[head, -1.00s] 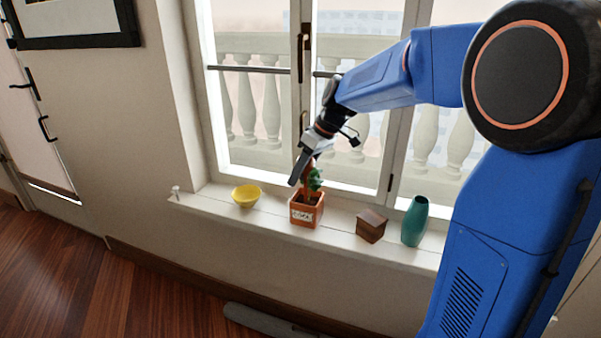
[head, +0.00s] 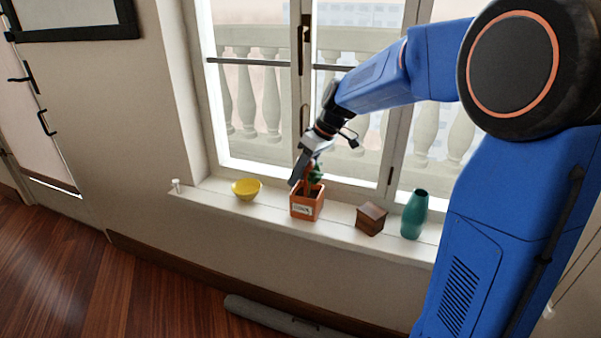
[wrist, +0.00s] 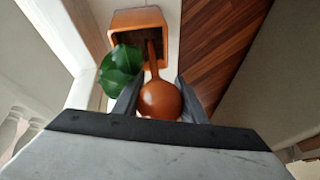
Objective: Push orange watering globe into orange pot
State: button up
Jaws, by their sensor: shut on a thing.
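The orange pot (head: 307,206) stands on the white window sill, with a green plant (head: 315,173) in it and a pale label on its front. In the wrist view the pot (wrist: 123,20) is at the top, with dark soil inside and green leaves (wrist: 121,66) on the left. The orange watering globe (wrist: 160,99) has a round bulb between my gripper's fingers (wrist: 158,97), and its thin stem points to the pot's soil. My gripper (head: 297,180) is shut on the globe, just above the pot. I cannot tell how deep the stem tip sits.
A yellow bowl (head: 246,189) stands left of the pot on the sill (head: 340,226). A brown wooden box (head: 371,218) and a teal vase (head: 414,214) stand to its right. The window (head: 345,120) is close behind. A small white object (head: 177,186) sits at the sill's left end.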

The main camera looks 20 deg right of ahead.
jog(key=shift+f, duration=1.65)
jog(key=o, duration=1.2)
jog(key=shift+c, duration=0.2)
jog(key=shift+o, duration=0.2)
jog(key=o, duration=0.3)
jog(key=shift+o, duration=0.2)
jog(key=shift+a+v, duration=0.2)
jog(key=shift+v, duration=2)
jog(key=shift+a+v, duration=0.15)
jog(key=shift+v, duration=2.05)
jog(key=shift+w+r, duration=0.2)
